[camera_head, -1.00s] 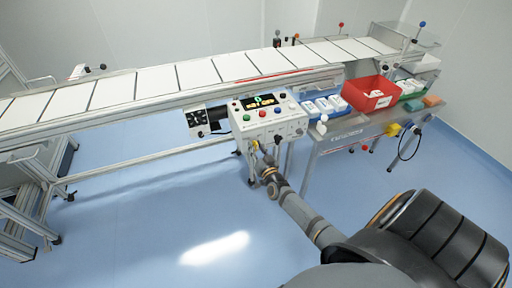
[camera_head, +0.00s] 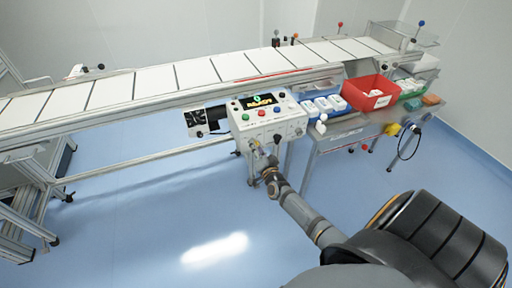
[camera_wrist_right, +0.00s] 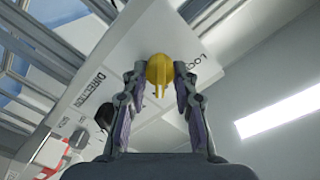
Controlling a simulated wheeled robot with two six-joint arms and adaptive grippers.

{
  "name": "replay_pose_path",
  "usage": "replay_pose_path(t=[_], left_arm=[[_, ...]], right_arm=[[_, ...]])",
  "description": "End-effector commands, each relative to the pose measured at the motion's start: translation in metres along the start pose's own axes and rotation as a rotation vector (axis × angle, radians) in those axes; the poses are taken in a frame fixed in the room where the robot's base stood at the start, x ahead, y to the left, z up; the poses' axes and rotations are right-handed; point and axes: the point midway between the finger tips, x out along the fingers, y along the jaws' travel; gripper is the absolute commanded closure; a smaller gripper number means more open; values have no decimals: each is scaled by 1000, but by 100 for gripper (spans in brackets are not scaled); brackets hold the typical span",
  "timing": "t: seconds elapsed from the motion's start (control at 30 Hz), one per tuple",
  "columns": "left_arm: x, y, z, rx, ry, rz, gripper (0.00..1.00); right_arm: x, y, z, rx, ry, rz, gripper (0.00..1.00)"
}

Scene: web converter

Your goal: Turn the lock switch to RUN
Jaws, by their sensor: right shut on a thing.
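The lock switch (camera_wrist_right: 158,68) is a yellow round knob with a thin key-like part, on the pale panel beside a partly hidden LOC… label. My right gripper (camera_wrist_right: 160,80) has a finger on each side of the knob and is shut on it. In the head view my right gripper (camera_head: 258,150) reaches the front face of the white control box (camera_head: 284,129). The switch itself is mostly hidden there. I cannot read a RUN mark or the switch's exact angle. My left gripper is not in view.
A black knob (camera_wrist_right: 104,116) by the DIRECTION label sits left of the switch. The box top carries a screen (camera_head: 258,101) and coloured buttons. A conveyor (camera_head: 155,85) runs behind it. A side table (camera_head: 340,133) with a red bin (camera_head: 368,94) stands right. Open blue floor lies in front.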

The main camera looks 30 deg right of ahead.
Motion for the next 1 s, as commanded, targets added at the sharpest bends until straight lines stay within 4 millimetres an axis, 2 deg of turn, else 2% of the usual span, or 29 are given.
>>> replay_pose_path(t=[0.4,0.43,0.57,0.87,1.0], left_arm=[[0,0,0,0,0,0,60],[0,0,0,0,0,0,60],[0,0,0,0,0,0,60],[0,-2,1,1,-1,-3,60],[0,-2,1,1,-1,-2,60]], right_arm=[[-1,1,1,8,-3,3,100],[-1,1,1,8,-3,3,71],[-1,1,1,8,-2,2,53],[-1,0,0,7,-1,1,51],[-15,1,1,6,-3,1,51]])
